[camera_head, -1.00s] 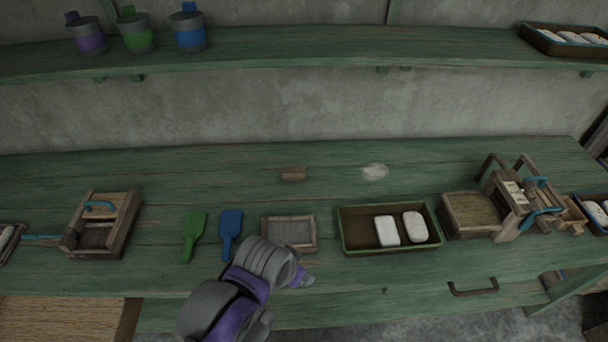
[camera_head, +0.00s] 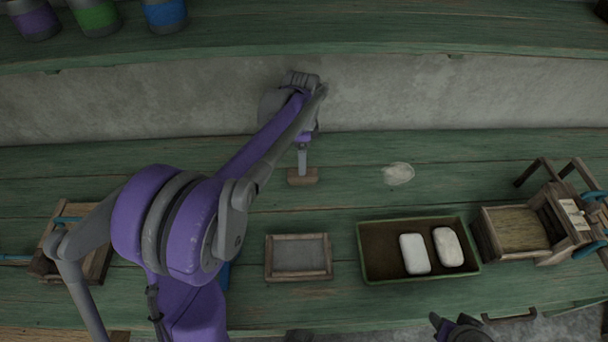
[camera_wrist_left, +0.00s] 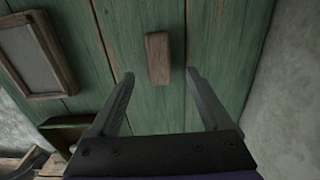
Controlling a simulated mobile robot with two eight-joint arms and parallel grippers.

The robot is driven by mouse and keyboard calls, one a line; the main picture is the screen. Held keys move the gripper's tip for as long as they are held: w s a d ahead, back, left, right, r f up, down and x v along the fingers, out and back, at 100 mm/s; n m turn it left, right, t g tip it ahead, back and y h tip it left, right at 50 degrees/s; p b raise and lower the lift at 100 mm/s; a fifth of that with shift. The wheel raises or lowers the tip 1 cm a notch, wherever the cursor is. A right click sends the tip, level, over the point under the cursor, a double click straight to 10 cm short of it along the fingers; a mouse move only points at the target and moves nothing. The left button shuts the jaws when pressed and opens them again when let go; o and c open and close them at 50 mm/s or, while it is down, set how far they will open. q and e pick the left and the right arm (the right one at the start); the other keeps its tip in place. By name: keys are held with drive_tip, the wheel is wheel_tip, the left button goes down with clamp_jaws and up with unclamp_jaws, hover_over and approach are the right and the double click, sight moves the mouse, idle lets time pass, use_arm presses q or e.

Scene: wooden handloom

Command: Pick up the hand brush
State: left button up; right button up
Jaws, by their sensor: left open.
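The hand brush (camera_head: 303,177) is a small brown wooden block. It lies on the green table towards the back, left of a pale tuft. My left gripper (camera_head: 302,160) reaches down over it from behind. In the left wrist view the brush (camera_wrist_left: 158,58) sits between and slightly beyond the fingertips of the open left gripper (camera_wrist_left: 160,73), with a gap on each side. Its bristles are hidden. My right gripper (camera_head: 458,330) is partly in view at the bottom edge of the head view; its jaws are unclear.
A framed grey panel (camera_head: 298,275) and a green-rimmed tray (camera_head: 364,268) with two white blocks lie in front of the brush. The pale tuft (camera_head: 398,174) lies to the right. A wooden device (camera_head: 545,222) stands far right. The wall (camera_head: 400,95) rises behind.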

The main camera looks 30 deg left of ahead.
sight(302, 177)
use_arm(q)
wheel_tip(302, 177, down, 8)
drive_tip(key=shift+d+r, duration=0.1)
drive_tip(key=shift+r, duration=0.1)
clamp_jaws()
idle(0.5)
